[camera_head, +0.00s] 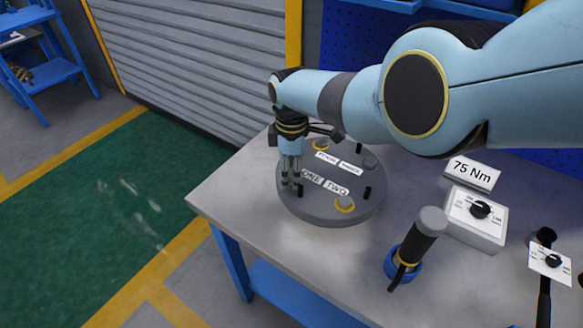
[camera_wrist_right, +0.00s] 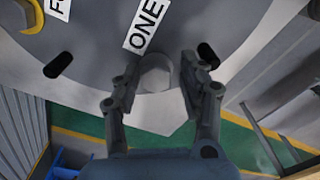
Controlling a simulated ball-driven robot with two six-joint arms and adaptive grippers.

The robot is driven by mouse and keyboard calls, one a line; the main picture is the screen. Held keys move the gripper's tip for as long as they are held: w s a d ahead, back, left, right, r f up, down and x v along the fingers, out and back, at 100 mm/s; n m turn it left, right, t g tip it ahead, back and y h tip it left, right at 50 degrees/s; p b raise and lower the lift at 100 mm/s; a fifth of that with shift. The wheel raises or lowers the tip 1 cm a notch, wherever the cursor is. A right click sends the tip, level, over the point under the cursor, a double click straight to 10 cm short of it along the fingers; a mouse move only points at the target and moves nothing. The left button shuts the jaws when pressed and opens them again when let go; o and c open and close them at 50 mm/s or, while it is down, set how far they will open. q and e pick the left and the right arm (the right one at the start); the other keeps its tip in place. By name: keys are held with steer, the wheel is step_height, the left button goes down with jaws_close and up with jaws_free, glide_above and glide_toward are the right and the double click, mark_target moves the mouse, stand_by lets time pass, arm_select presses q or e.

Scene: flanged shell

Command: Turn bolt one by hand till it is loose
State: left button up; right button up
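A round grey flanged cover (camera_head: 325,212) lies on the bench, with labels ONE, TWO, THREE and FOUR. Bolt one, a grey hex head (camera_wrist_right: 155,73), sits beside the ONE label (camera_wrist_right: 146,26) in the right wrist view. In the head view my right gripper hides it. My right gripper (camera_head: 291,184) points down at the cover's left edge. In the wrist view its fingers (camera_wrist_right: 160,68) are apart, one on each side of bolt one, with a visible gap on the right. Whether the left finger touches the head is unclear. My left gripper is not in view.
A black-and-grey tool (camera_head: 422,238) stands in a blue holder. A dial box (camera_head: 476,218), a 75 Nm sign (camera_head: 473,174) and a black wrench with a dial (camera_head: 549,262) are on the right. The bench's front left is clear.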

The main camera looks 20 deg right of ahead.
mark_target(291, 172)
steer(key=shift+o, duration=0.4)
steer(key=shift+w+r, duration=0.1)
steer(key=shift+r, duration=0.05)
steer(key=shift+w+r, duration=0.2)
steer(key=shift+r, duration=0.6)
step_height(291, 172, up, 10)
steer(key=shift+s+r, duration=0.15)
steer(key=shift+r, duration=0.05)
